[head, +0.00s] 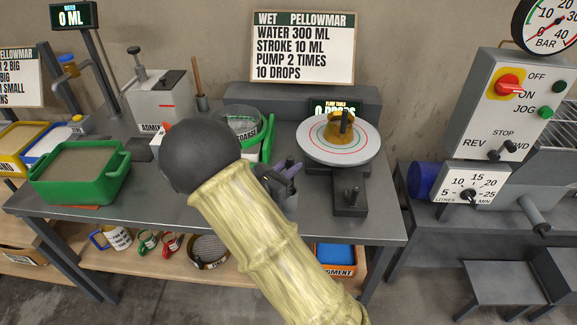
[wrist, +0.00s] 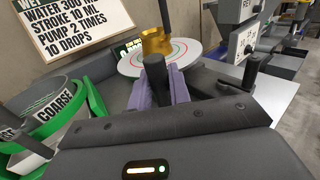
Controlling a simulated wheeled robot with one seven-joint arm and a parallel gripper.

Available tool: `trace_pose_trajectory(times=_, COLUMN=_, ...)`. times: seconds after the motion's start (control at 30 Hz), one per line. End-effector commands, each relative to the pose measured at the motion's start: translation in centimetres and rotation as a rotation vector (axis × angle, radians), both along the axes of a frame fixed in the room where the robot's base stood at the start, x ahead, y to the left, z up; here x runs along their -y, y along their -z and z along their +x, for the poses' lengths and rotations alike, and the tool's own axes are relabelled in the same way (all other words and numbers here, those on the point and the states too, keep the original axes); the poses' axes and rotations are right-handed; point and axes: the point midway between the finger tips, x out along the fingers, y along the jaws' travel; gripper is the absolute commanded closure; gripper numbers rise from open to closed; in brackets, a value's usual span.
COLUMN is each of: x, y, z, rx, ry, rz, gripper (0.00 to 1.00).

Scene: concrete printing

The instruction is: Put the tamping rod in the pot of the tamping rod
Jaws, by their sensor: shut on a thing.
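My gripper (head: 292,168) is level with the gap between the coarse sieve and the flow table. In the wrist view its purple fingers (wrist: 158,86) are shut on a dark, round-topped rod (wrist: 154,72), which I take for the tamping rod. Its lower end is hidden behind the gripper body. In the head view, a grey shape (head: 290,201) shows just below the fingers; I cannot tell whether it is the pot or part of something else. A small dark pot (head: 202,103) at the back of the bench has a wooden stick (head: 197,76) upright in it.
The flow table (head: 317,146) with a brass mould (head: 334,133) stands to the right, its crank (head: 352,195) in front. The coarse sieve (head: 268,130) is behind my arm. A green tray (head: 85,187) stands at left. Bare bench lies at the front right.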

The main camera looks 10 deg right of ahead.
Motion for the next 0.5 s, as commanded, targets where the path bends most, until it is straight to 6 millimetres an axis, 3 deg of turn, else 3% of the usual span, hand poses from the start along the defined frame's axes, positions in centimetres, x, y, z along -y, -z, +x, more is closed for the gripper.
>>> trace_pose_trajectory(times=0.03, x=0.01, y=0.09, z=0.01, rx=0.000, ry=0.000, rz=0.000, gripper=0.77)
trace_pose_trajectory(times=0.13, x=-0.01, y=0.05, z=-0.01, rx=0.000, ry=0.000, rz=0.000, gripper=0.59)
trace_pose_trajectory(times=0.5, x=-0.03, y=-0.46, z=0.00, rx=0.001, ry=0.000, rz=0.001, gripper=0.59)
